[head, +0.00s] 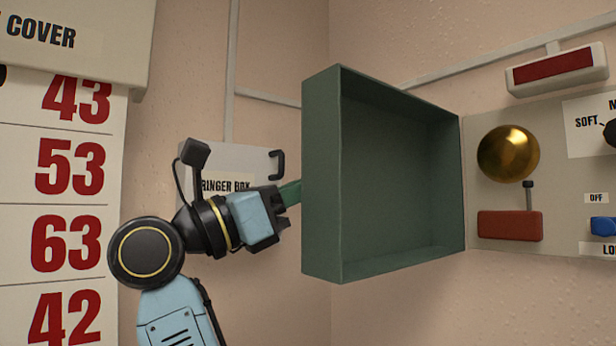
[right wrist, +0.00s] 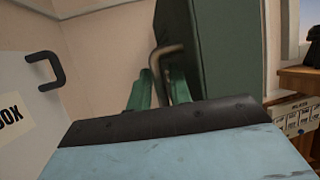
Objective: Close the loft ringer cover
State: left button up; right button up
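The loft ringer cover (head: 320,175) is a dark green open box, swung out on the left of the ringer panel, its hollow side facing the head camera. My right gripper (head: 290,192) is behind its left outer side in the head view. In the right wrist view the green fingers (right wrist: 160,88) are apart at a brass-coloured handle (right wrist: 168,52) on the cover (right wrist: 208,50). Part of the handle shows between the fingers. I cannot tell whether they grip it. My left gripper is not in view.
The ringer panel (head: 560,180) carries a brass bell (head: 508,153), a red block (head: 510,225) and a blue switch (head: 603,226). A grey ringer box (head: 245,160) with a black handle (head: 278,164) is on the wall behind my arm. A number chart (head: 60,200) stands at left.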

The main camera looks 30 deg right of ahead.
jog(key=shift+d, duration=0.3)
grip_shut()
